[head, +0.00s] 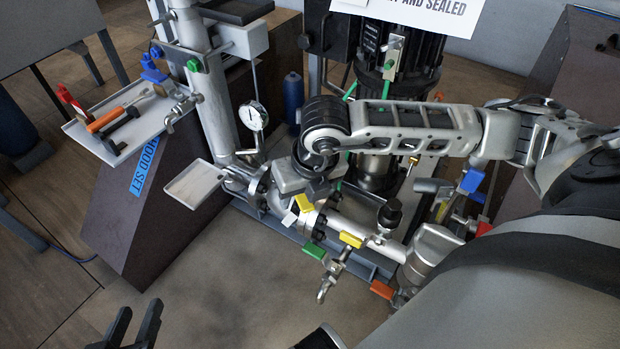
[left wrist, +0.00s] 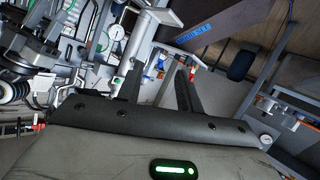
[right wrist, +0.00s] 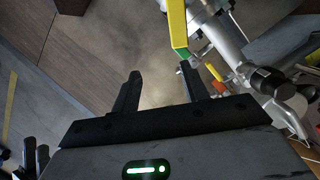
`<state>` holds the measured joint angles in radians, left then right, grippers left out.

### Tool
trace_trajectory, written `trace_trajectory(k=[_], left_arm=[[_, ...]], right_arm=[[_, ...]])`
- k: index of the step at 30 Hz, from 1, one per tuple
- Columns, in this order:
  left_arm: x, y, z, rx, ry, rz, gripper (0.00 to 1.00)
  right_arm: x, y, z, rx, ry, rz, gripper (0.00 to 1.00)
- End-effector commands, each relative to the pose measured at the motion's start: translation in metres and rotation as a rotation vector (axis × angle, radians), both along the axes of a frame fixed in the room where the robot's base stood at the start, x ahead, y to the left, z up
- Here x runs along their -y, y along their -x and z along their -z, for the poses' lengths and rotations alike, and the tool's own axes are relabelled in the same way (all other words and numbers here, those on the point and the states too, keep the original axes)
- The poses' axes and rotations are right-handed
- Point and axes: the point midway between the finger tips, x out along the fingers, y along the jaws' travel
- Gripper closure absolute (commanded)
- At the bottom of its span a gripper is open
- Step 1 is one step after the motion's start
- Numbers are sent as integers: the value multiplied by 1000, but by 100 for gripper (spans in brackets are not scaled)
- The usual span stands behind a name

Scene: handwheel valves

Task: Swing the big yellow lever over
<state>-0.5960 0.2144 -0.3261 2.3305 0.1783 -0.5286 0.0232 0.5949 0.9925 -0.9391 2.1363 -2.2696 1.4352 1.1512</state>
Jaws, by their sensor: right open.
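A yellow lever (right wrist: 177,24) stands large at the top of the right wrist view, just beyond and between my right gripper's fingertips, nearer the right one. A yellow piece (head: 304,202) shows below my right wrist in the head view, probably the same lever. A smaller yellow handle (head: 350,240) sits on the pipe to its right. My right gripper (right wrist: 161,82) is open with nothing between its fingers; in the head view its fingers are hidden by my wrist. My left gripper (head: 136,325) is open and empty at the lower left, away from the pipework; its fingers also show in the left wrist view (left wrist: 158,80).
A green handle (head: 314,251) and an orange handle (head: 381,289) sit close by on the pipework. A gauge (head: 253,116) and a vertical pipe stand behind. A tray (head: 120,122) with tools lies at the left. The floor (head: 215,295) in front is clear.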

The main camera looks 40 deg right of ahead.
Motion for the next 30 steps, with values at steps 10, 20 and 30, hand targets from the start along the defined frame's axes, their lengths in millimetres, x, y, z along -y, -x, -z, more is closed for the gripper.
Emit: trace_trajectory(k=[10, 20, 30], left_arm=[[4, 0, 1, 34, 26, 8, 64], [11, -2, -7, 87, 140, 9, 64], [18, -3, -14, 99, 284, 14, 64]], right_arm=[[30, -15, 11, 50, 114, 59, 55], [31, -26, 49, 49, 111, 57, 55], [34, -37, 84, 50, 109, 56, 55]])
